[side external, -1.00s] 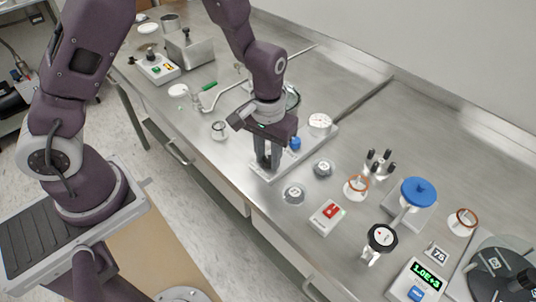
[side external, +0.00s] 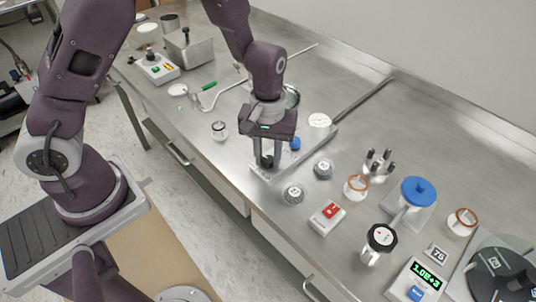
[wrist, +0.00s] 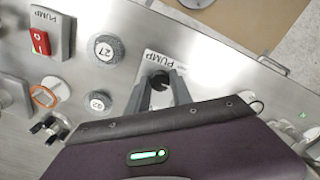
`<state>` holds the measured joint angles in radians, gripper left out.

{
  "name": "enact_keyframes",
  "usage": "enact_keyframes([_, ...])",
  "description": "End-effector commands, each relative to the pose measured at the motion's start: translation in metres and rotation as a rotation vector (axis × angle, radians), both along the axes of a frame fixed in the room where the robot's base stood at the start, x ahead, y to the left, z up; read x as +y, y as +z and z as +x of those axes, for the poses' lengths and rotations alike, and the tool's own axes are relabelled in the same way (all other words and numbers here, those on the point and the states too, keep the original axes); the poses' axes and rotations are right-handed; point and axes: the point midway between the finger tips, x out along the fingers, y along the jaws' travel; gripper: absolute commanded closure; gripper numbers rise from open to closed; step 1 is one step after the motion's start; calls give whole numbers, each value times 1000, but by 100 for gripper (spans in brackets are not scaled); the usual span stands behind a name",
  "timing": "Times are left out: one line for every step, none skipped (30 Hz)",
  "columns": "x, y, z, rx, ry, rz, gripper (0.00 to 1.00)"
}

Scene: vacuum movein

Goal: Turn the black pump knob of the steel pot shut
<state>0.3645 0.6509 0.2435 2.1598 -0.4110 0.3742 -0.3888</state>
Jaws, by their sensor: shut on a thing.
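The black pump knob (side external: 267,160) sits at the front end of a pale plate (side external: 308,149). In the wrist view the knob (wrist: 160,80) shows as a dark round shape by a PUMP label (wrist: 160,58). My gripper (side external: 267,164) points down with one finger on each side of the knob and is shut on it. It also shows in the wrist view (wrist: 161,92), where the fingers partly hide the knob. A round steel rim (side external: 292,97), possibly the pot's, shows behind my wrist, mostly hidden. A blue knob (side external: 295,143) stands on the same plate.
Two grey numbered knobs (side external: 293,194) (side external: 323,168) and a red-switch box (side external: 327,216) stand to the right. A blue-topped valve (side external: 417,192) stands farther right.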

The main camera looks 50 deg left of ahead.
Motion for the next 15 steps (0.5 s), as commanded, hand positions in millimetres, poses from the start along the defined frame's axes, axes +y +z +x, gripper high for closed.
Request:
enact_keyframes([0, 1, 1, -3, 2, -1, 100])
enact_keyframes([0, 1, 1, -3, 2, -1, 100])
enact_keyframes([0, 1, 1, -3, 2, -1, 100])
enact_keyframes([0, 1, 1, -3, 1, -1, 100])
enact_keyframes([0, 1, 1, -3, 1, -1, 100])
enact_keyframes([0, 1, 1, -3, 1, -1, 69])
enact_keyframes([0, 1, 1, -3, 1, -1, 64])
enact_keyframes([0, 1, 1, -3, 1, -1, 58])
enact_keyframes([0, 1, 1, -3, 1, -1, 51])
enact_keyframes([0, 1, 1, -3, 0, -1, 51])
enact_keyframes([0, 0, 1, -2, 0, -1, 51])
enact_keyframes([0, 0, 1, -2, 0, -1, 51])
enact_keyframes([0, 0, 1, -1, 0, 0, 51])
enact_keyframes([0, 0, 0, -1, 0, 0, 51])
enact_keyframes([0, 0, 0, -1, 0, 0, 51])
